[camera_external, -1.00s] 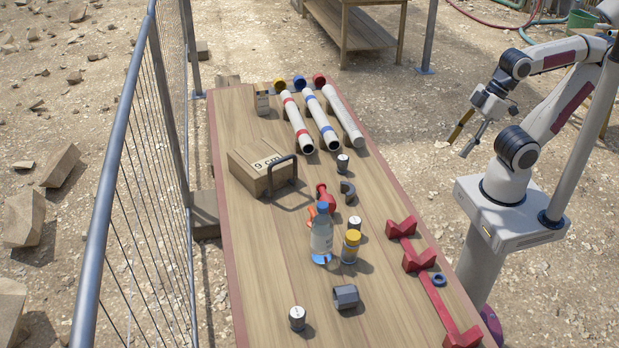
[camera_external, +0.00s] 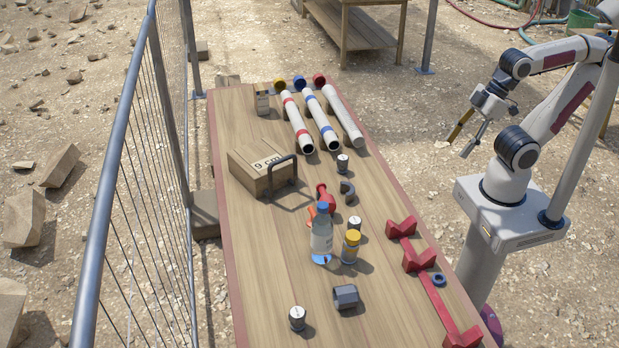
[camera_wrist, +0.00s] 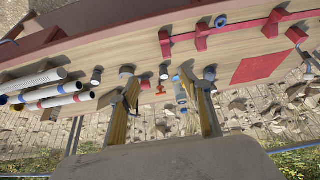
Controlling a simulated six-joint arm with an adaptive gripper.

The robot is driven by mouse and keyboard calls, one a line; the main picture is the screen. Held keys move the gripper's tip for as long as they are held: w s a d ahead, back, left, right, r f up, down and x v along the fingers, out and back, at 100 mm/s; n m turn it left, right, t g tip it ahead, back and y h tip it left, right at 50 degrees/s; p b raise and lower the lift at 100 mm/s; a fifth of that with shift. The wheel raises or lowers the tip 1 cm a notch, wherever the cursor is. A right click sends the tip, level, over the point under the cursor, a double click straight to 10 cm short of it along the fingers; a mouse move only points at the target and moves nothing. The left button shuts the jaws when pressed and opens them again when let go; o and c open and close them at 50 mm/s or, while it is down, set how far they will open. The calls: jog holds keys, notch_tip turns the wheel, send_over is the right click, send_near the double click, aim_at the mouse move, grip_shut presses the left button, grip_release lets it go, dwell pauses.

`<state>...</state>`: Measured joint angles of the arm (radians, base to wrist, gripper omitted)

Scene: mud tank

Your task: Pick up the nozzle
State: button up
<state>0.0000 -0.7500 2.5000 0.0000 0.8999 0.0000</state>
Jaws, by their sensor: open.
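A red piece that looks like the nozzle (camera_external: 325,195) lies on the wooden table just behind the clear bottle with a blue cap (camera_external: 322,238). The bottle hides part of it. An orange bit shows at the bottle's left. In the wrist view the red piece (camera_wrist: 163,71) shows small, between my fingertips in the picture but well beyond them. My gripper (camera_external: 457,149) is open and empty, held in the air off the table's right side, apart from everything. Both fingers of my gripper (camera_wrist: 159,77) show in the wrist view.
A yellow-capped jar (camera_external: 351,247), small grey cylinders (camera_external: 297,318) and a hex nut (camera_external: 345,297) stand near the bottle. A red rack (camera_external: 430,287) lines the right edge. Behind are a wooden box (camera_external: 258,172) and pipes (camera_external: 322,122). A metal fence (camera_external: 118,140) runs left.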

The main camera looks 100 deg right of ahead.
jog(key=shift+w, duration=0.1)
jog(key=w+d+f+n+t+h, duration=0.1)
jog(key=w+d+f, duration=0.1)
jog(key=w+d, duration=0.35)
jog(key=w+d+f+n+t, duration=0.1)
jog(key=w+d+f, duration=0.15)
jog(key=w, duration=0.55)
jog(key=w+d+f+n+t+h, duration=0.1)
jog(key=w+d+f, duration=0.2)
jog(key=w, duration=0.4)
jog(key=n+t+y, duration=0.2)
jog(key=n+y, duration=0.1)
jog(key=y, duration=0.5)
send_near(354, 228)
jog(key=w+d+f, duration=0.2)
jog(key=shift+d+f, duration=0.3)
jog(key=shift+f, duration=0.05)
jog(key=shift+s+a+f+t+y, duration=0.3)
jog(key=shift+s+a+t+y, duration=0.2)
jog(key=shift+a, duration=0.25)
jog(key=shift+w, duration=0.1)
jog(key=shift+x, duration=1.25)
